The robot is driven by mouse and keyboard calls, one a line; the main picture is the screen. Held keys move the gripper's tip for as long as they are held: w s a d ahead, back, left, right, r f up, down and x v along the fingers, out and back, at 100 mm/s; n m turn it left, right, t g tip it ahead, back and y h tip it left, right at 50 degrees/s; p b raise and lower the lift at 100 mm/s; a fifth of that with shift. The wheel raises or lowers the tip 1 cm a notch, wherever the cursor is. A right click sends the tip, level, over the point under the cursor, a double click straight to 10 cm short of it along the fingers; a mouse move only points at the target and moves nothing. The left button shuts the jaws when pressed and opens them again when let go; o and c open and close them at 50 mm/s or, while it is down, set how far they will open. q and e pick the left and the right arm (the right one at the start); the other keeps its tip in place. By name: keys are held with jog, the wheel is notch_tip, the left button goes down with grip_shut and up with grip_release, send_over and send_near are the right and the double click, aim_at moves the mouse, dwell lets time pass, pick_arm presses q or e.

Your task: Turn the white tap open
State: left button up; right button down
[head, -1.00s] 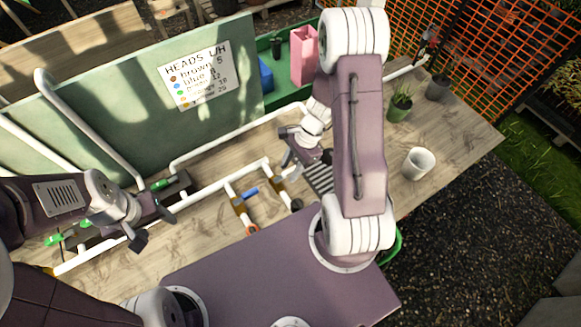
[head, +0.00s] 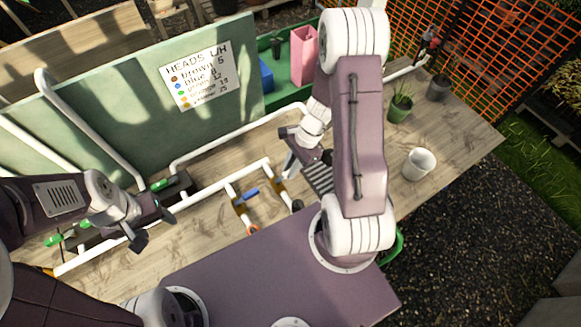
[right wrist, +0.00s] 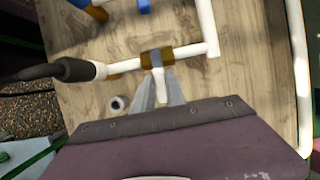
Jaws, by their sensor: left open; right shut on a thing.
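The white tap's handle (right wrist: 159,86) sits between the two fingers of my right gripper (right wrist: 158,103) in the right wrist view. The gripper is shut on it. The handle sticks out from a brass-coloured valve body (right wrist: 157,58) on a white pipe. In the head view my right gripper (head: 290,165) is beside the pipe end, and the tap's handle is hidden there. My left gripper (head: 152,229) is open and empty over the pipework at the left.
A blue tap (head: 250,193) and an orange tap (head: 252,230) are on nearby pipes. Green taps (head: 162,184) are at the left. A sign (head: 197,78) hangs on the green board. A white cup (head: 419,163) and potted plants (head: 399,108) stand at the right of the bench.

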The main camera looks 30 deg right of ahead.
jog(key=shift+w, duration=0.1)
dwell(0.8)
jog(key=w+a+n+g+h+p, duration=0.1)
jog(key=n, duration=0.4)
jog(key=w+a+n+g+h+p, duration=0.1)
jog(key=w+n, duration=0.1)
jog(key=n, duration=0.3)
jog(key=w+a+n+g+h, duration=0.1)
jog(key=a+n+g+h, duration=0.1)
jog(key=n, duration=0.3)
jog(key=shift+w+a+n+p, duration=0.1)
jog(key=shift+w+n+p, duration=0.1)
jog(key=shift+n+p, duration=0.15)
jog(key=shift+a+n+h, duration=0.45)
jog(key=shift+n+h, duration=0.05)
jog(key=shift+n, duration=0.55)
jog(key=c, duration=1.4)
grip_release()
jog(key=shift+o, duration=0.2)
